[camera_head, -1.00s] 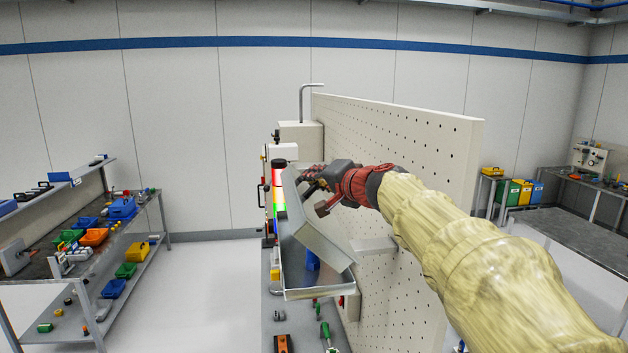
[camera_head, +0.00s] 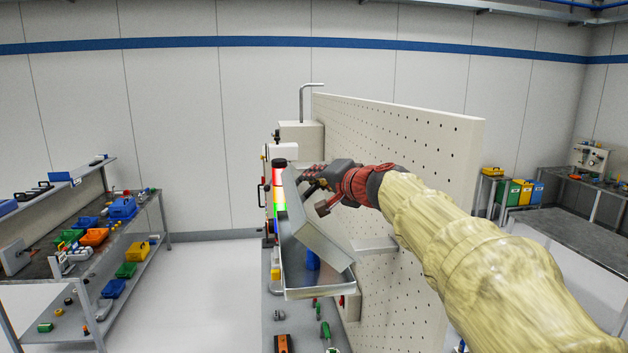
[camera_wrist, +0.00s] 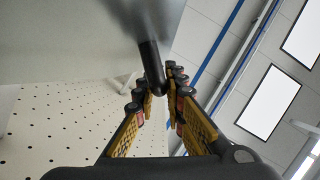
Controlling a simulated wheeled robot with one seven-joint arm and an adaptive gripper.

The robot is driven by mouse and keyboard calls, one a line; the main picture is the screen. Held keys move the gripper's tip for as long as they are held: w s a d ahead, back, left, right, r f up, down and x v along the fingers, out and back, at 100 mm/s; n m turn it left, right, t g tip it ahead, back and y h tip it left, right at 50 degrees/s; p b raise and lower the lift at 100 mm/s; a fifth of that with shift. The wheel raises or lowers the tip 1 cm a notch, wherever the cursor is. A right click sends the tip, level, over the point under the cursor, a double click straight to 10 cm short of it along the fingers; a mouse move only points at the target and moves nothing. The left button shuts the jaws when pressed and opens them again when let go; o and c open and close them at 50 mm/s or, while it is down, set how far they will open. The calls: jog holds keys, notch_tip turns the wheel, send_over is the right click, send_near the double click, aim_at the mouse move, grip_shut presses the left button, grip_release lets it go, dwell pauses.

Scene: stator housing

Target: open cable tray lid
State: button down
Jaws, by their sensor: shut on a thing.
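The cable tray (camera_head: 318,294) is a grey metal trough beside the pegboard panel. Its lid (camera_head: 322,238), a flat grey sheet, is raised at a steep tilt above the tray, so the trough is partly uncovered. A blue object (camera_head: 313,261) shows inside the tray. My gripper (camera_head: 312,188) is at the upper part of the lid. In the wrist view my gripper (camera_wrist: 157,88) has its fingers on either side of a black bar-shaped handle (camera_wrist: 151,66) that joins the grey lid surface (camera_wrist: 150,18). The fingers are shut on this handle.
The white perforated panel (camera_head: 420,150) stands close behind the tray and my arm. A signal light (camera_head: 279,185) stands just beyond the tray. Tools lie on the bench (camera_head: 298,320) below. Open floor lies to the left, before a shelf rack (camera_head: 110,260).

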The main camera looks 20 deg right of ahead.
jog(key=shift+d+b, duration=0.25)
jog(key=shift+b, duration=0.3)
jog(key=s+d+r+m+t+y+b, duration=0.1)
jog(key=d+m+b, duration=0.4)
jog(key=b, duration=0.7)
jog(key=s+d+t, duration=0.1)
jog(key=d, duration=0.1)
jog(key=shift+d+m, duration=0.3)
jog(key=shift+m, duration=0.1)
jog(key=shift+s, duration=0.1)
jog(key=c, duration=1.9)
grip_release()
jog(key=shift+r+t, duration=0.1)
jog(key=shift+t, duration=0.2)
jog(key=shift+o, duration=0.3)
jog(key=shift+s+r, duration=0.1)
